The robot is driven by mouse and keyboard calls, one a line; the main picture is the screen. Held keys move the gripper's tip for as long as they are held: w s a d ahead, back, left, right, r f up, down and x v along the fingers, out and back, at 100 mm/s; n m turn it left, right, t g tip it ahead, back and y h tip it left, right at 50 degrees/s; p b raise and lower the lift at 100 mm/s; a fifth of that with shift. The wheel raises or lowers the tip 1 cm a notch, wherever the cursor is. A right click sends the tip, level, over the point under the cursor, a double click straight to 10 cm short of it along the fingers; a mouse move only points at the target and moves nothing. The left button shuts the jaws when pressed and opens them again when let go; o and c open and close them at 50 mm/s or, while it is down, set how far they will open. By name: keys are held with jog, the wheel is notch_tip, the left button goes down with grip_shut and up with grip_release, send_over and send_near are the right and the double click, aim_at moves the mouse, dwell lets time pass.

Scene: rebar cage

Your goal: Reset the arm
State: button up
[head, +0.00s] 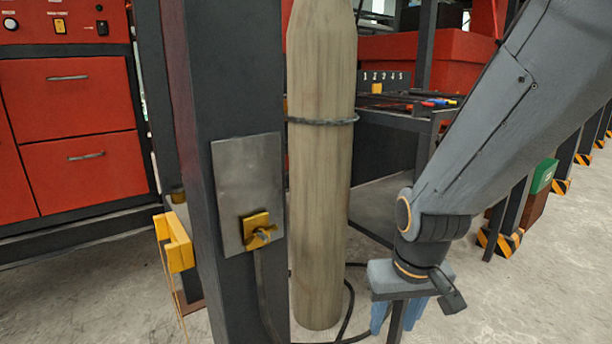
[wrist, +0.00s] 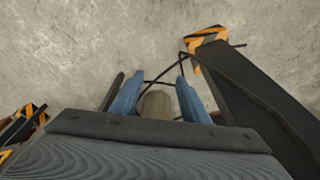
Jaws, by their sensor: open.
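My gripper (head: 396,316) hangs low at the bottom right of the head view, below my grey arm, with its blue fingers pointing down. In the wrist view my gripper (wrist: 160,82) has its two blue fingers spread apart. No held object shows between them. A rounded beige thing (wrist: 156,104) shows behind the gap between the fingers; I cannot tell whether it touches them. In the head view the gripper is to the right of the tall beige cylinder (head: 322,200), with a gap between.
A dark post (head: 230,90) with a metal plate (head: 248,180) and yellow clamp (head: 258,230) stands left of the cylinder. Dark cables (head: 348,310) lie on the floor. A tool bench (head: 400,118) stands behind. Red drawers (head: 80,165) are at left. Concrete floor is open at right.

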jog(key=s+a+r+n+g, duration=0.25)
jog(key=s+a+n, duration=0.25)
jog(key=s+a, duration=0.75)
jog(key=d+r+m+p, duration=0.3)
jog(key=d+r+p, duration=0.5)
jog(key=r+p, duration=0.3)
jog(key=w+d+r+m+p, duration=0.1)
jog(key=d+r+m+p, duration=0.2)
jog(key=d+r+p, duration=0.4)
notch_tip(320, 180, up, 4)
jog(key=p, duration=0.7)
jog(key=shift+d, duration=0.4)
jog(key=shift+f, duration=0.1)
